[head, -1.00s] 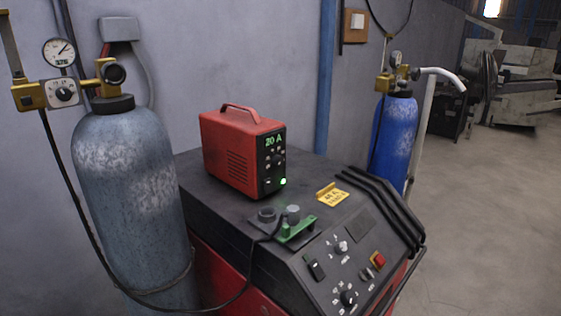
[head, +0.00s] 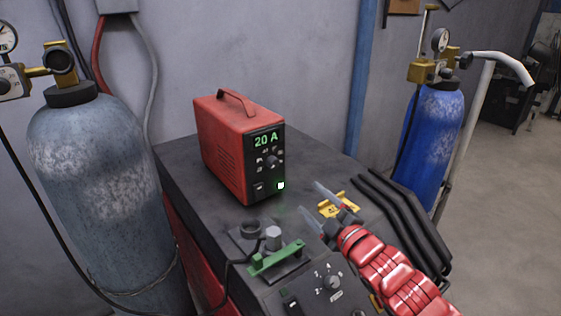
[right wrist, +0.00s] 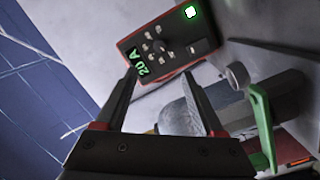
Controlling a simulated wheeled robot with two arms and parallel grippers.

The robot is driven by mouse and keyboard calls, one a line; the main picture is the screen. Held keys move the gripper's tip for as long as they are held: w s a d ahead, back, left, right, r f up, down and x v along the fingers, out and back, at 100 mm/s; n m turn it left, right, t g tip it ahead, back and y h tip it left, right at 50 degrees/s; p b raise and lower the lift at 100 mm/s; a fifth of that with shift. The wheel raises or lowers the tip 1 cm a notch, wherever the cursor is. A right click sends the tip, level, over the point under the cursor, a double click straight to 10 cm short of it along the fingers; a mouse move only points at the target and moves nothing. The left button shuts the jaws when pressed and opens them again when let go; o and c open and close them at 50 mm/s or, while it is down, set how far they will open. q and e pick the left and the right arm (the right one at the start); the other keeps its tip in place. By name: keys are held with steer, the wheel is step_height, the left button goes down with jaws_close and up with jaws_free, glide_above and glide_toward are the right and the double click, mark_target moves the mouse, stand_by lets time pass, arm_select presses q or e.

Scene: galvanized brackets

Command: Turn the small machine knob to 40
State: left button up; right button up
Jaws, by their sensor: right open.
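The small red machine (head: 222,150) stands on the dark top of a larger machine. Its display (head: 265,140) reads 20 A in green. The small dark knob (head: 273,161) is on the front panel below the display, and a green lamp (head: 281,185) is lit. My right gripper (head: 310,198) is open and empty, in front of and to the right of the panel, apart from the knob. In the right wrist view the tilted panel (right wrist: 170,40) lies beyond the open fingers (right wrist: 160,77); the knob's pointer is too small to read. My left gripper is not in view.
A green handle (head: 275,258) and a grey knob stand on the larger machine (head: 215,225) in front. A grey cylinder (head: 95,180) stands left, a blue cylinder (head: 432,135) right. Black hoses run along the right edge.

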mark_target(275, 165)
steer(key=p+x, duration=0.1)
steer(key=x, duration=0.4)
steer(key=p+x, duration=0.1)
steer(key=x, duration=0.4)
steer(key=p+x, duration=0.2)
steer(key=x, duration=0.4)
steer(key=shift+a+r, duration=0.2)
steer(key=shift+r, duration=0.05)
steer(key=shift+w+a, duration=0.2)
steer(key=shift+w+a+f, duration=0.15)
steer(key=shift+w, duration=0.05)
steer(key=shift+c, duration=0.2)
